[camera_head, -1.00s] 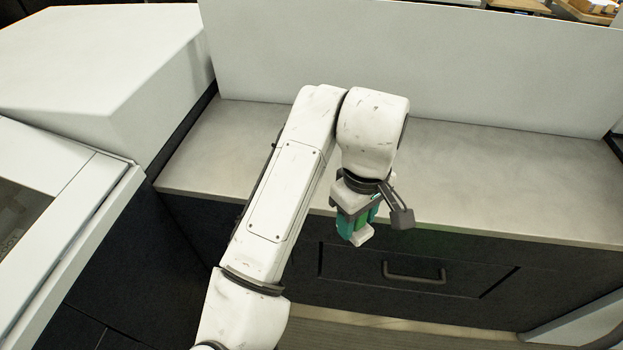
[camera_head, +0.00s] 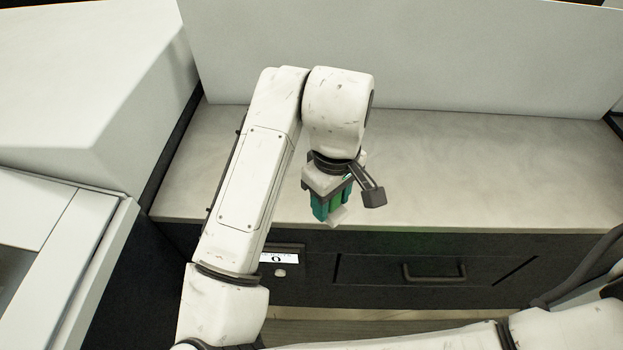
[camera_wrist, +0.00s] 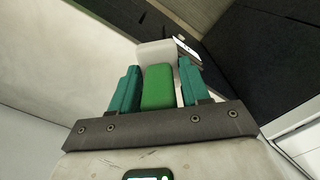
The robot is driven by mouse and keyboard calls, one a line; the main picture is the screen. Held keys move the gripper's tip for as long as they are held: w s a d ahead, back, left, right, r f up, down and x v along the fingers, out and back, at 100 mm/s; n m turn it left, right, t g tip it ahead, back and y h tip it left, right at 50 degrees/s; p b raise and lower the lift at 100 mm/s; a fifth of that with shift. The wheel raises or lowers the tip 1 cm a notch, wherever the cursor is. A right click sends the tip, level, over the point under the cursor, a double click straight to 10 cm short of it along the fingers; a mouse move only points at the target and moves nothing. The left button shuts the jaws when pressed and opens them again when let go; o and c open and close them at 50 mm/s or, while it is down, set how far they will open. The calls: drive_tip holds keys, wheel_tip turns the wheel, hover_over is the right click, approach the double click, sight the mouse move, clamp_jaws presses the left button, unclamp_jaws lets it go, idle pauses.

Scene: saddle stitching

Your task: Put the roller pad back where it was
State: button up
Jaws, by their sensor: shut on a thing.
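My gripper (camera_head: 328,208) has teal fingers and points down by the front edge of the grey counter (camera_head: 470,180). It is shut on the roller pad, which shows as a green block (camera_wrist: 158,88) between the two fingers in the wrist view. A pale piece (camera_wrist: 155,52) shows just beyond the green block; I cannot tell whether it is part of the pad. In the head view the pad is small and partly hidden by the fingers.
The counter top is bare, with a white panel (camera_head: 400,50) behind it. A white cabinet (camera_head: 90,80) stands at the left. The dark front below has a drawer handle (camera_head: 435,272) and a small display (camera_head: 280,258).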

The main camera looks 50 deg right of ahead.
drive_tip(key=w+d+f, duration=0.2)
drive_tip(key=d, duration=0.1)
drive_tip(key=w+d+f+b, duration=0.1)
drive_tip(key=w+d+f, duration=0.5)
drive_tip(key=d, duration=0.1)
drive_tip(key=shift+f, duration=0.25)
drive_tip(key=shift+w+d+f, duration=0.15)
drive_tip(key=shift+d, duration=0.05)
drive_tip(key=f, duration=0.3)
drive_tip(key=shift+w+d+f, duration=0.1)
drive_tip(key=shift+w+d, duration=0.2)
drive_tip(key=shift+d, duration=0.05)
drive_tip(key=shift+f, duration=0.5)
drive_tip(key=o, duration=1.2)
drive_tip(key=shift+r, duration=0.1)
wheel_tip(320, 180, up, 12)
drive_tip(key=p, duration=0.1)
